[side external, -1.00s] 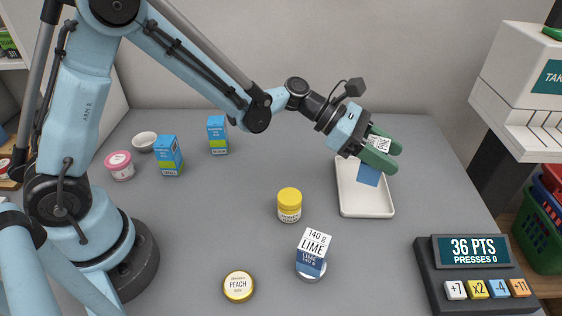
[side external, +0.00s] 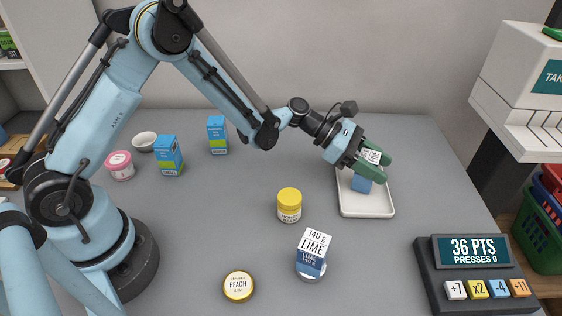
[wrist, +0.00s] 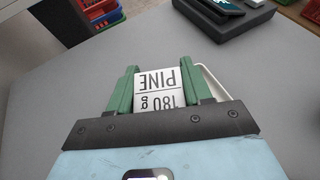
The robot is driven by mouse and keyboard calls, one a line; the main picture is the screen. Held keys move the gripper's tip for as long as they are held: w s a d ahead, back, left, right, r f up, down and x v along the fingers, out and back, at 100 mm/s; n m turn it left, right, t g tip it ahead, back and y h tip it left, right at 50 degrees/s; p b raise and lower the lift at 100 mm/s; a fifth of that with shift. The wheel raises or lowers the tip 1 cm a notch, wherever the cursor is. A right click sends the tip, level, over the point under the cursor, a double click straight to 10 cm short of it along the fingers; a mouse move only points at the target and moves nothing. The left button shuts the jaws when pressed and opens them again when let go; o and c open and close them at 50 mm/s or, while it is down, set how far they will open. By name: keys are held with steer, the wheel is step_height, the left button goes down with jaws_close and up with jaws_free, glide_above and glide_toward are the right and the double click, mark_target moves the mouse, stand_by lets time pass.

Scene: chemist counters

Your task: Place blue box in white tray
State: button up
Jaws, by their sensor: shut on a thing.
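The blue box (side external: 361,184) has a white label on top, which reads PINE 180 g in the wrist view (wrist: 157,88). My gripper (side external: 378,168) is shut on it, with one green finger on each side of the label in the wrist view (wrist: 159,68). The white tray (side external: 366,211) lies on the counter below, at the right back. The box is over the inside of the tray, low down. The fingers hide part of the box, and I cannot tell if its underside touches the tray floor.
A yellow jar (side external: 289,206), a LIME box (side external: 312,254) and a PEACH tin (side external: 238,286) stand in front. Two blue-green cartons (side external: 168,156) (side external: 217,135), a pink tin (side external: 120,166) and a white bowl (side external: 144,141) are at the left. A points panel (side external: 470,252) is front right.

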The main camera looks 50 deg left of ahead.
steer(key=shift+f, duration=0.15)
steer(key=o, duration=1.2)
steer(key=shift+s+a+r, duration=0.1)
steer(key=shift+a+r, duration=0.2)
steer(key=v, duration=1.1)
steer(key=s+a+r+m+y, duration=0.1)
steer(key=s+a+m+y, duration=0.2)
steer(key=m, duration=0.4)
steer(key=s+a+r+m+t+y, duration=0.1)
steer(key=s+a+r+m+y, duration=0.1)
steer(key=s+m+y, duration=0.3)
steer(key=s+a+r+m+t+y, duration=0.1)
steer(key=s+a+m+y, duration=0.3)
steer(key=s+m, duration=0.4)
steer(key=shift+s+a+r+m+y, duration=0.1)
steer(key=shift+a+r+m+y, duration=0.1)
steer(key=shift+m, duration=0.4)
steer(key=shift+a+r+m+y, duration=0.1)
steer(key=shift+r+m, duration=0.05)
steer(key=shift+m, duration=0.45)
